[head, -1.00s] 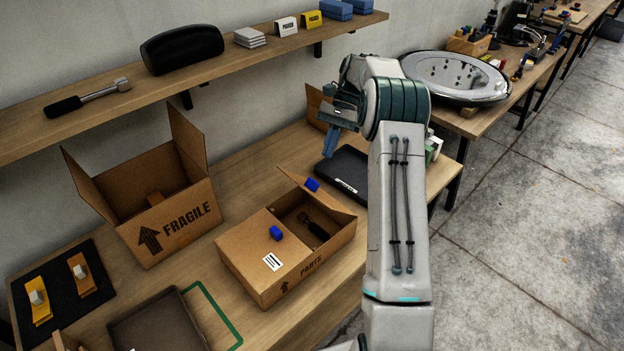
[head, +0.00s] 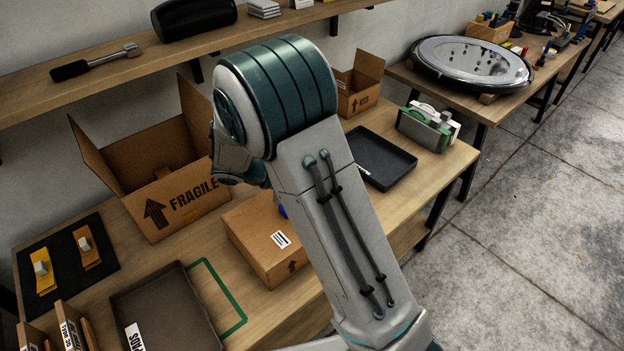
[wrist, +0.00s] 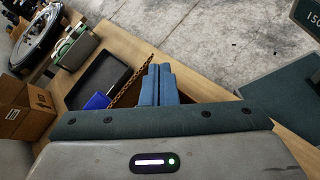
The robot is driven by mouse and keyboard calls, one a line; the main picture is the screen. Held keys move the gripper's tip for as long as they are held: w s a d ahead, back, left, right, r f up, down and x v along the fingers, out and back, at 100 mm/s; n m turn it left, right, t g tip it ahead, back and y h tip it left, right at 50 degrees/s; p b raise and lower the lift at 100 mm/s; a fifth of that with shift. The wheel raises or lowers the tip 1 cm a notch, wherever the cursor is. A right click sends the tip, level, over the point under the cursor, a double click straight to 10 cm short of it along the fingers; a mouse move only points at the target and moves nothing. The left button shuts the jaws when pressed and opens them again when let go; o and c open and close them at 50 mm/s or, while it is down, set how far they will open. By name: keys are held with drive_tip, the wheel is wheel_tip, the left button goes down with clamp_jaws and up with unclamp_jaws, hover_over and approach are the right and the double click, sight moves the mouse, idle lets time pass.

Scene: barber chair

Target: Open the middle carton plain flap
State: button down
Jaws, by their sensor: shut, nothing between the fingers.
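The middle carton (head: 262,240) is a brown box on the bench in the head view, largely hidden behind my arm. Its near flap with a white barcode label lies shut, and a bit of blue tab (head: 283,211) shows at my arm's edge. In the wrist view, a raised flap (wrist: 130,89) shows its corrugated edge just left of my fingers, with a blue tab (wrist: 97,101) beside it. My gripper (wrist: 160,85) is shut and empty, its blue fingers close to that flap; I cannot tell whether they touch. The head view hides my fingers.
The FRAGILE carton (head: 165,205) stands open at the left. A black tray (head: 380,160), a small carton (head: 357,95) and a green-and-white device (head: 428,127) are to the right. A dark tray (head: 165,315) lies in front. A shelf (head: 110,85) overhangs the bench.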

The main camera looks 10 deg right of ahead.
drive_tip(key=w+a+f+n+t+h, duration=0.1)
drive_tip(key=a+f+n+t, duration=0.1)
drive_tip(key=n+t, duration=0.1)
drive_tip(key=w+a+f+n+t+h+b, duration=0.1)
drive_tip(key=w+a+f+n+t, duration=0.1)
drive_tip(key=a+n+t, duration=0.1)
drive_tip(key=w+a+f+n+t+h, duration=0.1)
drive_tip(key=a+n+t, duration=0.1)
drive_tip(key=a+n, duration=0.1)
drive_tip(key=shift+w+a+f+n+t+b, duration=0.2)
drive_tip(key=shift+w+f+n+t+b, duration=0.2)
drive_tip(key=shift+n, duration=0.4)
drive_tip(key=shift+w, duration=0.1)
drive_tip(key=p+x, duration=0.1)
drive_tip(key=x, duration=0.8)
drive_tip(key=shift+w+d+p, duration=0.2)
drive_tip(key=shift+d+p, duration=0.2)
drive_tip(key=d+r+y+p, duration=0.1)
drive_tip(key=r+p, duration=0.1)
drive_tip(key=w+d+r+g+y+p, duration=0.1)
drive_tip(key=p, duration=0.1)
drive_tip(key=shift+w+d+r+y+p, duration=0.15)
drive_tip(key=shift+d+r+y+p, duration=0.15)
drive_tip(key=shift+d+r+y, duration=0.1)
drive_tip(key=shift+w+d+r+g+y, duration=0.15)
drive_tip(key=shift+d+r+g+y, duration=0.05)
drive_tip(key=shift+d+g+y, duration=0.1)
drive_tip(key=shift+w+d+r, duration=0.3)
drive_tip(key=shift+w+d, duration=0.15)
drive_tip(key=shift+d, duration=0.3)
